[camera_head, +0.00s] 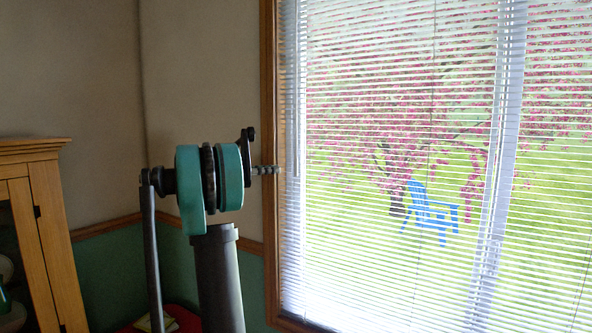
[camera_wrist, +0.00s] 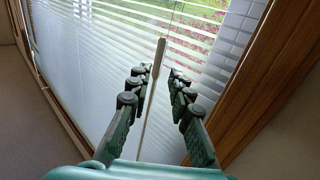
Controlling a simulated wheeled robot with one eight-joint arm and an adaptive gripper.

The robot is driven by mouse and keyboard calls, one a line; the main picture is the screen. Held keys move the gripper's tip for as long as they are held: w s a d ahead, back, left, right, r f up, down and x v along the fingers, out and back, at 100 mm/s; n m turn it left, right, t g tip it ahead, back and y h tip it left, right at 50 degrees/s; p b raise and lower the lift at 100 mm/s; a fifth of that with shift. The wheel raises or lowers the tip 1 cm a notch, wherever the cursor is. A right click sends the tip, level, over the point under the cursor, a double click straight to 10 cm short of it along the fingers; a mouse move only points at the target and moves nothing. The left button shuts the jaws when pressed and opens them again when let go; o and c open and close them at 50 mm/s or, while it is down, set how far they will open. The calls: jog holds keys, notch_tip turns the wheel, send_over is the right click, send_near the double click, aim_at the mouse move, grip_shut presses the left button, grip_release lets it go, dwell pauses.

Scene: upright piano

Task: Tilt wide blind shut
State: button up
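The wide blind (camera_head: 400,130) covers the window, its slats level and open, with the garden showing between them. It also shows in the wrist view (camera_wrist: 85,60). A pale tilt wand (camera_wrist: 153,88) hangs in front of the slats in the wrist view. My gripper (camera_wrist: 158,77) is open, with one finger on each side of the wand. The wand looks nearer the left finger; I cannot tell whether they touch. In the head view my gripper (camera_head: 266,170) is side-on at the window's left edge, its fingers partly hidden behind my arm.
The wooden window frame (camera_head: 269,130) stands close to my gripper; it also runs down the right of the wrist view (camera_wrist: 265,85). A wooden cabinet (camera_head: 48,215) stands at the far left. Red and pale items (camera_head: 165,320) lie low behind my arm.

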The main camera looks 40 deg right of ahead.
aim_at(296, 168)
jog(key=x, duration=0.9)
jog(key=shift+d, duration=0.15)
grip_shut()
